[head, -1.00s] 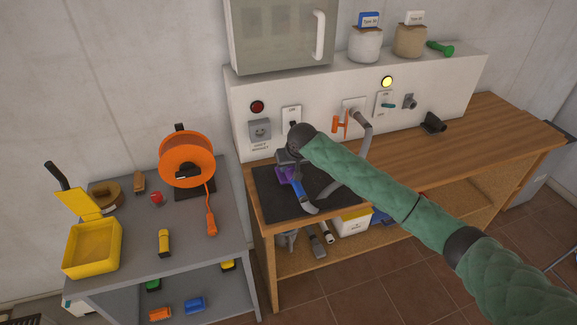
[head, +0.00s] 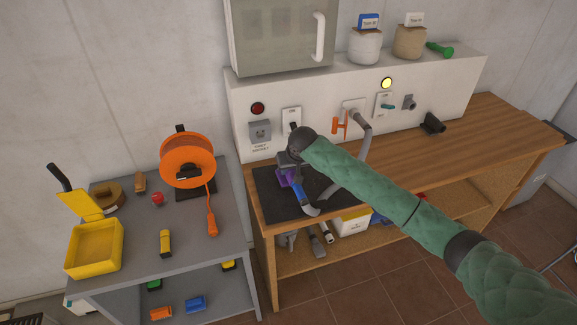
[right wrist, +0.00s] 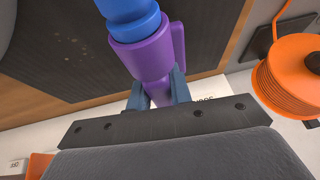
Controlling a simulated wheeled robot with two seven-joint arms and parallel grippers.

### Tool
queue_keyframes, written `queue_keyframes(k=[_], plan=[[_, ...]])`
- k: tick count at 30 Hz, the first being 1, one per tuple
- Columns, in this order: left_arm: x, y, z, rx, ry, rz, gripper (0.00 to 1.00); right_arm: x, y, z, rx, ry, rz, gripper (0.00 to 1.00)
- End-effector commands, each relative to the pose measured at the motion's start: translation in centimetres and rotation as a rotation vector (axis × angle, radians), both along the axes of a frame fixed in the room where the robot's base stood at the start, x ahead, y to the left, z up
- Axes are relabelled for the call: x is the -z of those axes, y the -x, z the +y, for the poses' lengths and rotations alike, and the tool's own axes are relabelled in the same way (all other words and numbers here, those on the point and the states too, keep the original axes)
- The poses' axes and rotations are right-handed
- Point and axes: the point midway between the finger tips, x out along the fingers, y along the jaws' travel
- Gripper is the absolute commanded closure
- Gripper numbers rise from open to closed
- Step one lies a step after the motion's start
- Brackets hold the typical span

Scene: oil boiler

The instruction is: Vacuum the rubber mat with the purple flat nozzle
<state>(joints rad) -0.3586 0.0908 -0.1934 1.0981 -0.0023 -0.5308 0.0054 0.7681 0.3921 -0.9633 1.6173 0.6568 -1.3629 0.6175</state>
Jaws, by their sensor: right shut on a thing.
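The purple flat nozzle (head: 285,178) is over the back part of the black rubber mat (head: 268,205) on the wooden bench. My right gripper (right wrist: 159,94) is shut on the nozzle, with one finger on each side of it. A blue hose end (right wrist: 128,12) joins the nozzle, and a grey hose (head: 362,150) runs from it to the wall panel. The mat (right wrist: 75,50) fills the upper left of the right wrist view, with a few small pale specks on it. I cannot tell whether the nozzle touches the mat. My left gripper is out of view.
An orange cable reel (head: 187,160) stands on the grey table (head: 190,255) at the left, beside a yellow bin (head: 94,248). The panel behind the mat carries a red lamp (head: 257,108), a lit yellow lamp (head: 387,83) and an orange valve handle (head: 340,124). The bench to the right is mostly clear.

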Motion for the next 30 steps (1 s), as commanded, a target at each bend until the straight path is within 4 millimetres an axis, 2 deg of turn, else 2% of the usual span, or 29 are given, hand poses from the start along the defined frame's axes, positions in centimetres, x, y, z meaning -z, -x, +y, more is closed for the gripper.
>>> queue_keyframes(k=[1,7,21,30], plan=[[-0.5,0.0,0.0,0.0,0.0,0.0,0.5,0.0,0.4,-0.1,0.0,0.002,0.005,1.0],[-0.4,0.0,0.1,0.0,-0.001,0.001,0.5,0.1,0.3,-0.1,0.001,0.001,0.003,1.0],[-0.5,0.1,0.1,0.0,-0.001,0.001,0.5,-0.1,-1.9,0.5,-0.001,-0.001,0.001,1.0],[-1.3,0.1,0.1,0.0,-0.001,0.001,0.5,-0.2,-1.1,0.2,0.001,0.0,0.001,1.0]])
